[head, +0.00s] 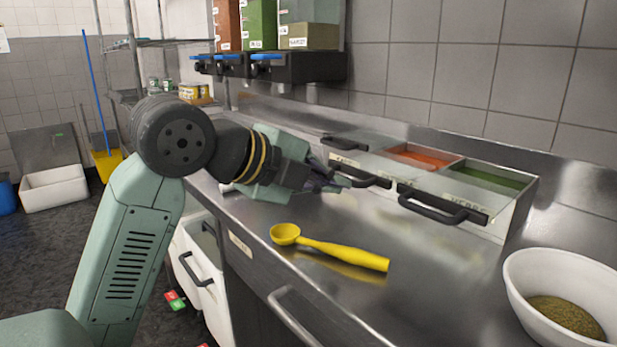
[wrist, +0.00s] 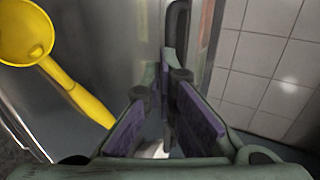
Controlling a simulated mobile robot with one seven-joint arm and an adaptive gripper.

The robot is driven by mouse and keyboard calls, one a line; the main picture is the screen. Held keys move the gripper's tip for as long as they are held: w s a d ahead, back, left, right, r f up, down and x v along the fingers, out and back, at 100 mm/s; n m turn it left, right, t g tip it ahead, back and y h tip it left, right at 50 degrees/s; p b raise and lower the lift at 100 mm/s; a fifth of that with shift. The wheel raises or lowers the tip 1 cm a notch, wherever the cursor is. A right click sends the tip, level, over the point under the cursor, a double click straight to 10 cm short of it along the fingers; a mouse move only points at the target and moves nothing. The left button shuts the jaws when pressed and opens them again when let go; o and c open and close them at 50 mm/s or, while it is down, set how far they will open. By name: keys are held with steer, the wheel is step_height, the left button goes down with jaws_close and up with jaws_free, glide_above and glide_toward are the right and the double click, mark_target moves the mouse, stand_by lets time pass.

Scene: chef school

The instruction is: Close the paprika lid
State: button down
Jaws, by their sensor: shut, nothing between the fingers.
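The spice box (head: 513,213) stands against the back wall of the counter, with orange-red paprika (head: 420,156) showing in its middle compartment. A clear lid with a black handle (head: 362,174) lies at the front of that compartment; how far it covers the paprika is hard to tell. My gripper (head: 338,180) is low over the counter, left of this handle and close to it; contact cannot be told. It is shut and empty. The wrist view shows its purple-padded fingers (wrist: 167,80) and a dark handle (wrist: 178,22) beyond the tips.
A yellow scoop (head: 335,250) lies on the steel counter in front of the box; it also shows in the wrist view (wrist: 62,80). The herbs compartment (head: 483,177) is at the right. A white bowl (head: 515,290) stands at the front right. Dispensers (head: 270,68) hang above.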

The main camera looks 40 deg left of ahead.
mark_target(391, 166)
steer(key=shift+w, duration=0.25)
steer(key=w, duration=0.8)
steer(key=w+d, duration=0.1)
steer(key=w, duration=0.4)
steer(key=shift+b, duration=0.3)
steer(key=shift+s, duration=0.1)
